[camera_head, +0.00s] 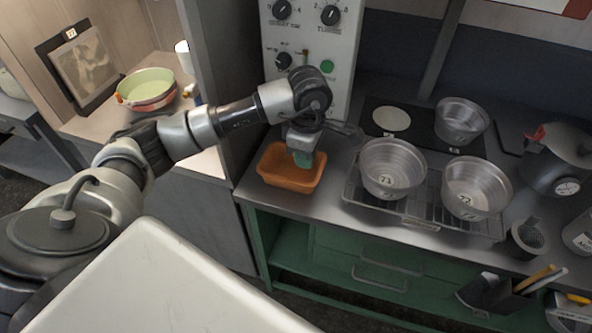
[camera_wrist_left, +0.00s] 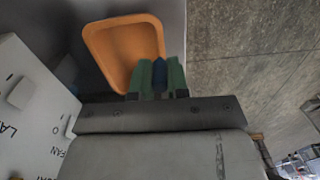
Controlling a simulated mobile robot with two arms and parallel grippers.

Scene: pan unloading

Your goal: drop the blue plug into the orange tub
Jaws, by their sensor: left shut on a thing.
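The orange tub (camera_head: 279,175) stands on the grey counter, left of the pans in the head view. It also shows in the left wrist view (camera_wrist_left: 97,42). My left gripper (camera_head: 303,158) reaches down over the tub's right back part. In the left wrist view its green fingers (camera_wrist_left: 160,76) are shut on the blue plug (camera_wrist_left: 160,70), which sits between them near the tub's edge. How high the plug is above the tub I cannot tell. In the head view the plug is hidden by the gripper. My right gripper is in neither view.
A wire rack (camera_head: 423,211) with two metal pans (camera_head: 393,168) (camera_head: 477,187) stands right of the tub. A third pan (camera_head: 461,121) is on the dark hob behind. A control panel (camera_head: 315,50) rises behind the tub. The counter's front edge is close.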

